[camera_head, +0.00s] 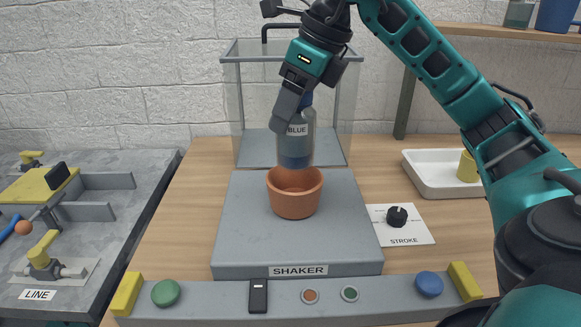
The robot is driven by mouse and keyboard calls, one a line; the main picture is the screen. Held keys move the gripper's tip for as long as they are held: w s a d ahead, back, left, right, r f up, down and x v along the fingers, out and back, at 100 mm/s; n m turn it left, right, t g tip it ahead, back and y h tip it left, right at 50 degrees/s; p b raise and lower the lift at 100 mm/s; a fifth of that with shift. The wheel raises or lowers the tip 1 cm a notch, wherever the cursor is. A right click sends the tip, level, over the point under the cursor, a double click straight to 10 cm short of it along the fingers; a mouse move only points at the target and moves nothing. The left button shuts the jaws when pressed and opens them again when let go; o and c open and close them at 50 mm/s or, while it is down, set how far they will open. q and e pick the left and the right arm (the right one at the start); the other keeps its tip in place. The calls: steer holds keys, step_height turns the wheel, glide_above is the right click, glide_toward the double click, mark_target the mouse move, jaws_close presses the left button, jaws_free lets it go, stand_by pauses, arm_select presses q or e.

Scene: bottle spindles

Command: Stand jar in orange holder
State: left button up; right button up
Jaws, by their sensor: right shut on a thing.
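A jar (296,143) with a "BLUE" label and dark blue contents is held upright by my right gripper (296,112). The gripper is shut on the jar's upper part, coming down from above. The orange holder (294,199) is a round cup on the grey shaker plate (345,232). The jar is over the holder, its lower end at the cup's mouth. I cannot tell whether it touches the cup's bottom or rim. My left gripper is not in view.
A clear guard box (345,112) stands behind the shaker. A white tray (425,176) with a yellow item and a stroke dial (397,216) are on the right. A button panel (210,297) runs along the front. The grey line bench (120,168) is on the left.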

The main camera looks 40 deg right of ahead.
mark_target(291, 152)
step_height(291, 152, down, 4)
steer(key=shift+r+b, duration=0.15)
steer(key=shift+b, duration=0.25)
steer(key=shift+f, duration=0.45)
step_height(291, 152, down, 3)
steer(key=shift+f+b, duration=0.1)
steer(key=shift+b, duration=0.6)
steer(key=shift+f, duration=0.25)
steer(key=shift+r, duration=0.1)
steer(key=o, duration=1.5)
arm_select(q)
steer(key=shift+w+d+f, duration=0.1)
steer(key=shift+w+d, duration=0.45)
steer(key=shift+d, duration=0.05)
arm_select(e)
steer(key=shift+o, duration=0.2)
